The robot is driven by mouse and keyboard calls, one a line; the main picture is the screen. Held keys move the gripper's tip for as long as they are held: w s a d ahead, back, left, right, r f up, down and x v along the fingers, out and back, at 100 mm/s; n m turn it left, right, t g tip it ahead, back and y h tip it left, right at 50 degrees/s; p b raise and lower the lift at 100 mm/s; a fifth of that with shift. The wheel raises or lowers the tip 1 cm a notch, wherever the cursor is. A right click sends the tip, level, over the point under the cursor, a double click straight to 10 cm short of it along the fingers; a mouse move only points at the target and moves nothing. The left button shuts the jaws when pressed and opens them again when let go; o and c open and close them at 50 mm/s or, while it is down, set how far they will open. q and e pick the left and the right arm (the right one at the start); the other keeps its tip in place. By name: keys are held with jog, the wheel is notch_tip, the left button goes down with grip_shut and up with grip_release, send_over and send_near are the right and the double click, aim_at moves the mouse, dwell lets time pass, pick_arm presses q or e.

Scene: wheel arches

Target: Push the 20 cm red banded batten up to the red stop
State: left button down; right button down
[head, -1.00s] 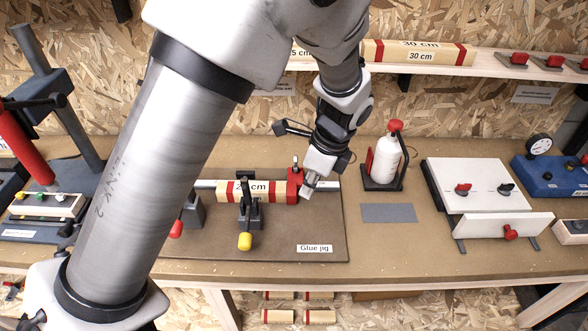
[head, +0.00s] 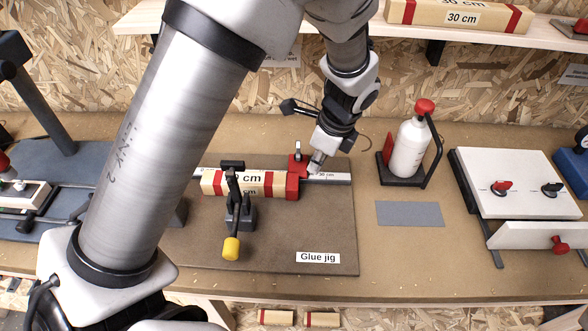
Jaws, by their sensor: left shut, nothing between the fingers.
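The red banded batten (head: 210,184) lies along the rail of the brown glue jig (head: 290,235), its label partly hidden by a black clamp. The red stop (head: 293,186) stands on the rail at the batten's right end. No clear gap shows between them, but I cannot tell whether they touch. My left gripper (head: 317,166) is shut and empty, tilted down just right of the stop's top, close to the rail. I cannot tell whether it touches the stop. My right gripper is not in view.
The black clamp with a yellow-tipped handle (head: 231,248) stands in front of the batten. A white bottle (head: 408,149) in a dark holder and a grey pad (head: 409,214) are to the right. A white panel fixture (head: 512,180) is farther right. A shelf (head: 480,42) runs behind.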

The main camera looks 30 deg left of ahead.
aim_at(291, 179)
pick_arm(q)
jog(key=x, duration=0.5)
jog(key=shift+s+f, duration=0.2)
jog(key=a, duration=0.4)
jog(key=shift+s+r, duration=0.1)
jog(key=shift+s, duration=0.15)
jog(key=shift+d, duration=0.1)
